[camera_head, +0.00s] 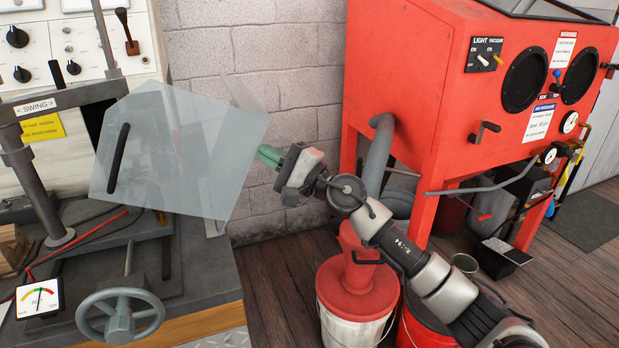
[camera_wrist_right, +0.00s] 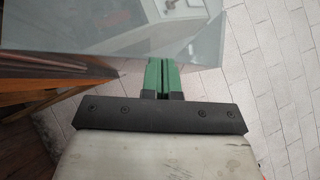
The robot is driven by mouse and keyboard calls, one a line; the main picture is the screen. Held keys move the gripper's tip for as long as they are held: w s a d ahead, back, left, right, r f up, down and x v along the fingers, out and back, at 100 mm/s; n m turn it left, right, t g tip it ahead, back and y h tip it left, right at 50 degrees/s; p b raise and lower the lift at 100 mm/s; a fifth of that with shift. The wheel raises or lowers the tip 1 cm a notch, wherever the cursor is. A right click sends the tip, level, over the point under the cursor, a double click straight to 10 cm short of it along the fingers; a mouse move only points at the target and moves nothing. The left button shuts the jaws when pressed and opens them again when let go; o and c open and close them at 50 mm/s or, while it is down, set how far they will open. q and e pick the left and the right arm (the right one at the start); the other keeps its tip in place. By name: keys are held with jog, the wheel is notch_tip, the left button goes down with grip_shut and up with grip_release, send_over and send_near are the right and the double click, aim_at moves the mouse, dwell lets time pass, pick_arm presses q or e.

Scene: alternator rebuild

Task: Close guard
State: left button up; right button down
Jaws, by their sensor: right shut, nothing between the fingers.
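The guard (camera_head: 215,150) is a clear, greyish panel with a black bar handle (camera_head: 118,158). It stands tilted over the right part of the test bench in the head view, its right edge reaching past the bench toward the wall. My right gripper (camera_head: 268,155) is just right of that edge, its green fingers pointing left. In the right wrist view, the clear panel (camera_wrist_right: 120,35) spans the top left and the shut, empty fingers (camera_wrist_right: 165,62) reach its edge. I cannot tell whether they touch. My left gripper is not in view.
The bench carries a handwheel (camera_head: 120,314), a gauge (camera_head: 38,298) and a steel post (camera_head: 30,180). A red blast cabinet (camera_head: 430,70) stands at the right. A red-lidded bucket (camera_head: 352,285) is on the floor below my right arm. A block wall (camera_head: 250,45) is behind.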

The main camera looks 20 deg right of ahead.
aim_at(207, 146)
jog(key=p, duration=0.1)
jog(key=a+r+n+p, duration=0.1)
jog(key=shift+a+r+g+p, duration=0.2)
jog(key=shift+a+g+p, duration=0.1)
jog(key=shift+g+p, duration=0.1)
jog(key=a+n+p, duration=0.1)
jog(key=a+p, duration=0.1)
jog(key=p, duration=0.2)
jog(key=a+r+n+g+h+p, duration=0.1)
jog(key=a+p, duration=0.2)
jog(key=p, duration=0.2)
jog(key=a+r+n+g+p, duration=0.1)
jog(key=a+p, duration=0.1)
jog(key=p, duration=0.3)
jog(key=shift+s+a+r+h, duration=0.15)
jog(key=shift+r+h, duration=0.05)
jog(key=shift+h, duration=0.1)
pick_arm(q)
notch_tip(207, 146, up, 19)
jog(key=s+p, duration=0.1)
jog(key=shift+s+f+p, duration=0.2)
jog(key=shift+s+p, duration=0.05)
jog(key=shift+p, duration=0.15)
pick_arm(e)
jog(key=shift+a+f+n+g, duration=0.25)
jog(key=shift+a+n+g, duration=0.05)
jog(key=shift+a, duration=0.2)
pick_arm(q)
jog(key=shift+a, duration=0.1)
